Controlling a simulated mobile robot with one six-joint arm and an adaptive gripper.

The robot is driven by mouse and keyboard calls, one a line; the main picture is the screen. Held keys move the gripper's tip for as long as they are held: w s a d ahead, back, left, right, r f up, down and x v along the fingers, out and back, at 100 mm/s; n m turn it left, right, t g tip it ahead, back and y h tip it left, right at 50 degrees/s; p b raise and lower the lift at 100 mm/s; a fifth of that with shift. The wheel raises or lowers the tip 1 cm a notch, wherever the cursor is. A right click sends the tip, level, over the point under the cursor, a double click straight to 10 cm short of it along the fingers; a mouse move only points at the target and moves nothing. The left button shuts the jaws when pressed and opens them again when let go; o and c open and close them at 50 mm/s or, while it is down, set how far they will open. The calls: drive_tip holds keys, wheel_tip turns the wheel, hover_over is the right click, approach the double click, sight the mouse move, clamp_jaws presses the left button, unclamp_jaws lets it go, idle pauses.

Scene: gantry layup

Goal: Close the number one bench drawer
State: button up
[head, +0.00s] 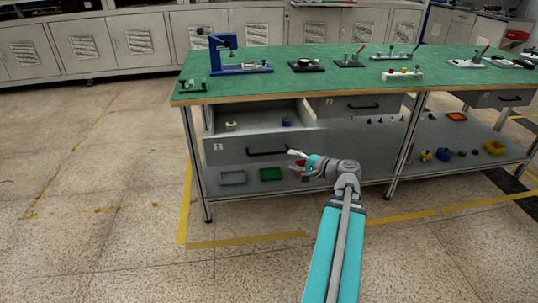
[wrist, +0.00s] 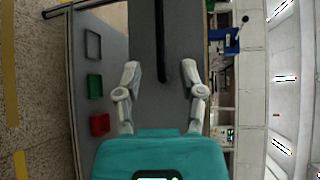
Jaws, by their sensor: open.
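The number one bench drawer (head: 226,150) is pulled out at the left end of the green-topped bench, with a "1" label on its grey front. Two small items sit inside it, a pale one and a blue one. Its dark bar handle (head: 268,153) runs along the front. My gripper (head: 294,158) is just in front of the drawer, near the handle's right end. In the wrist view my gripper (wrist: 163,75) is open, with the handle (wrist: 160,40) lying between the lines of its two fingers. Whether a finger touches the drawer front (wrist: 180,45) I cannot tell.
Drawer two (head: 358,106) beside it is shut. The bench top (head: 300,84) carries several tools and fixtures. A grey tray (head: 233,178), a green bin (head: 270,174) and a red bin (wrist: 99,124) stand on the lower shelf. The floor in front is clear.

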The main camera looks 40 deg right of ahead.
sight(271, 153)
drive_tip(key=shift+b+x, duration=0.65)
drive_tip(key=shift+x, duration=4.35)
drive_tip(key=shift+c, duration=0.2)
clamp_jaws()
